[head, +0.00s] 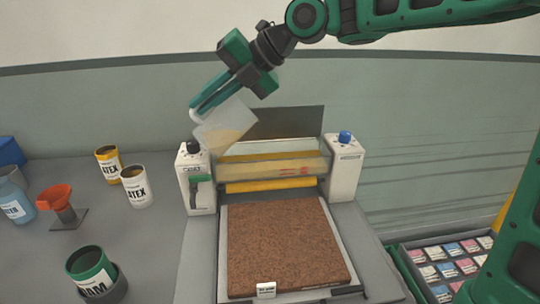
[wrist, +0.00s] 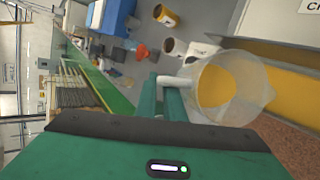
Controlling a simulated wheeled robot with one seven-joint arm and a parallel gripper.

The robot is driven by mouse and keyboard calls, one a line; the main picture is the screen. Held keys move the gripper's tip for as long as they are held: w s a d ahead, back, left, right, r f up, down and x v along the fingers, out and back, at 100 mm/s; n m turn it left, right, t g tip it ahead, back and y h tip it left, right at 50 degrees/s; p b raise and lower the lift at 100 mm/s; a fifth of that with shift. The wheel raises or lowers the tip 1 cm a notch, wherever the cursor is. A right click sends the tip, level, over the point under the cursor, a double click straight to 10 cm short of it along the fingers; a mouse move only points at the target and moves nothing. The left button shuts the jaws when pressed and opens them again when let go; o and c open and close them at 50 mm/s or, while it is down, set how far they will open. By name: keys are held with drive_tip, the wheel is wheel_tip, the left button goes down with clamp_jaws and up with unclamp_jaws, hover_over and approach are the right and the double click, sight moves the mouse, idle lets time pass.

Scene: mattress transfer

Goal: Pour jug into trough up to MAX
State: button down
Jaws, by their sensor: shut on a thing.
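My gripper (head: 215,92) is shut on a translucent jug (head: 226,131) and holds it tilted above the left part of the machine. The jug holds a yellow liquid, seen in the wrist view (wrist: 215,85) through its open top. The trough (head: 275,168) is a long, clear-walled box between two white end housings, above a yellow roller (head: 270,185). A red marking shows on its front at the right; I cannot read it. The jug's lower lip is near the trough's left end. I cannot tell whether liquid is flowing out.
A brown slab (head: 280,245) lies on the bed below the roller. Two LATEX tins (head: 138,192), an orange funnel (head: 60,200) on a stand, a green tin (head: 90,268) and a blue bottle (head: 14,200) stand at left. A crate of sachets (head: 445,262) is at right.

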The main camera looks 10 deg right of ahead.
sight(222, 106)
drive_tip(key=shift+w+d+r+m+y+p, duration=0.1)
drive_tip(key=shift+w+d+m+y+p, duration=0.05)
drive_tip(key=shift+d+y+p, duration=0.4)
drive_tip(key=shift+w+d+r+m+y+p, duration=0.15)
drive_tip(key=shift+d+y+p, duration=0.15)
drive_tip(key=shift+y+p, duration=0.3)
idle(2.4)
drive_tip(key=shift+w+d+f+y+p, duration=0.1)
drive_tip(key=shift+w+d+y+p, duration=0.05)
drive_tip(key=shift+d+y+p, duration=0.65)
idle(1.7)
drive_tip(key=shift+w+d+r+m+y+p, duration=0.2)
drive_tip(key=shift+d+r+y+p, duration=0.1)
drive_tip(key=shift+d+r, duration=0.25)
drive_tip(key=shift+w+d+r+m+y+p, duration=0.1)
drive_tip(key=shift+d+r+m+y+p, duration=0.15)
drive_tip(key=shift+d+r, duration=0.25)
idle(0.9)
